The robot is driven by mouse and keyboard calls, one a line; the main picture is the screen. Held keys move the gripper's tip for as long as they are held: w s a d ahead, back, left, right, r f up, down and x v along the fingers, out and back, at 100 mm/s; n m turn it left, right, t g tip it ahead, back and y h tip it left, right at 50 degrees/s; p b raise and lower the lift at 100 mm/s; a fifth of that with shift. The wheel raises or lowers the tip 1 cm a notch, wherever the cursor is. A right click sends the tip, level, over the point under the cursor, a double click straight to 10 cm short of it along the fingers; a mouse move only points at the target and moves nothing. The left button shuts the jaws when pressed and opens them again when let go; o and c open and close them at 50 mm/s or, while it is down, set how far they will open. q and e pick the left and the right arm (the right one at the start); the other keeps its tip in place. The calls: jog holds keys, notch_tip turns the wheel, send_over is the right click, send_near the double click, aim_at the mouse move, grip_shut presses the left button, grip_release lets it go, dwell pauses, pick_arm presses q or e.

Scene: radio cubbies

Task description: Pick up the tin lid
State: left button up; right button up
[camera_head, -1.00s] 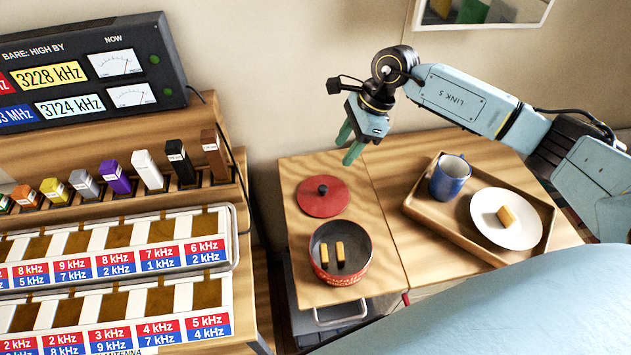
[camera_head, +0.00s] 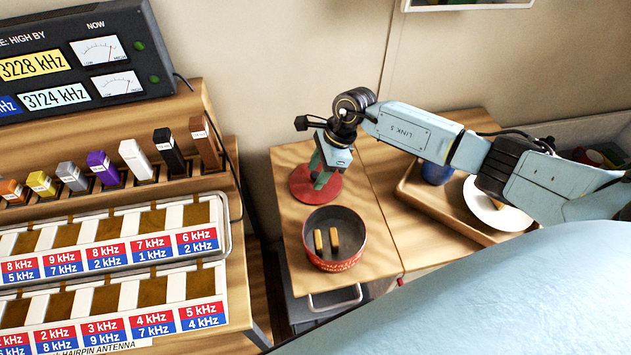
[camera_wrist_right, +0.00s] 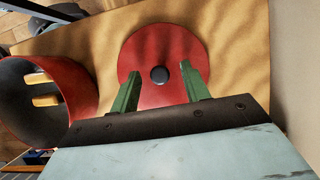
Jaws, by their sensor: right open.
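The red tin lid (camera_head: 303,184) lies flat on the small wooden cabinet top, behind the open tin. In the right wrist view the lid (camera_wrist_right: 150,42) is a red disc with a dark knob (camera_wrist_right: 159,74) at its middle. My right gripper (camera_head: 320,180) is over the lid, pointing down. Its green fingers (camera_wrist_right: 157,75) are open, one on each side of the knob, and hold nothing. I cannot tell how far above the lid the fingertips are. In the head view the fingers and hand hide the knob. My left gripper is not in view.
The round red tin (camera_head: 334,262), holding two small tan blocks, stands just in front of the lid. A wooden tray (camera_head: 450,218) with a blue mug (camera_head: 436,172) and a white plate (camera_head: 487,213) is to the right, partly behind my arm. The radio rack (camera_head: 232,225) stands left.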

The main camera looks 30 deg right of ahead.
jog(key=c, duration=0.3)
grip_shut()
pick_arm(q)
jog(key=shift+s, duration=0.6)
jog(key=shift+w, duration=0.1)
pick_arm(e)
jog(key=shift+r, duration=0.1)
